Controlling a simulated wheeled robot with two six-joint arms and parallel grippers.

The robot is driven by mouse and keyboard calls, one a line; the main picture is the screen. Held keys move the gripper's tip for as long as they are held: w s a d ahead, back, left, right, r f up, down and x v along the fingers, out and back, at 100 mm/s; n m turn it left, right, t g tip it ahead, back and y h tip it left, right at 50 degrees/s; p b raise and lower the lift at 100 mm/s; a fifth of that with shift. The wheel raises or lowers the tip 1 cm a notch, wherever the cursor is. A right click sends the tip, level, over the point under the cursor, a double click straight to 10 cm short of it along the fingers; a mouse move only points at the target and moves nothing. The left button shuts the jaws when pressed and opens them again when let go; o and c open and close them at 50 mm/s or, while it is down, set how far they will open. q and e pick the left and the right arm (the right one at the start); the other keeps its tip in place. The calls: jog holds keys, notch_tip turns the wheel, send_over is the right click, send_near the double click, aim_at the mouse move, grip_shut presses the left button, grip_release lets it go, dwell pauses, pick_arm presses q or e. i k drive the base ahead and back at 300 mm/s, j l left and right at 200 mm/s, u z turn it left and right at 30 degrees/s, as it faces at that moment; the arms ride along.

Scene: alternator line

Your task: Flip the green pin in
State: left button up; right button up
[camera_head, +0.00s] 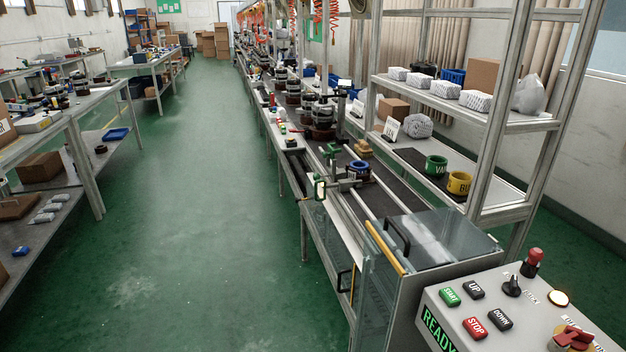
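A small green part (331,150) stands at the near end of the conveyor line, beside a dark upright post. A second green piece, a frame with a bright pale face (320,189), sits at the line's left edge next to a grey clamp-like fixture (345,184). Both are small, and I cannot tell which is the green pin or which way it is turned. A blue ring-shaped part (358,170) lies on the belt just right of them. Neither of my grippers is in view.
A clear guarded box (430,240) with a black handle closes the line's near end. A control panel (490,310) with buttons stands at the lower right. A shelf rack (480,110) holds green and yellow rings (459,183). The green floor (200,200) is open at left.

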aim_at(316, 176)
jog(key=i+j, duration=0.5)
jog(key=i+j+z, duration=0.1)
jog(key=i+j, duration=0.8)
jog(key=j, duration=0.15)
jog(key=i+j+z, duration=0.1)
jog(key=i+j, duration=0.8)
jog(key=j, duration=0.2)
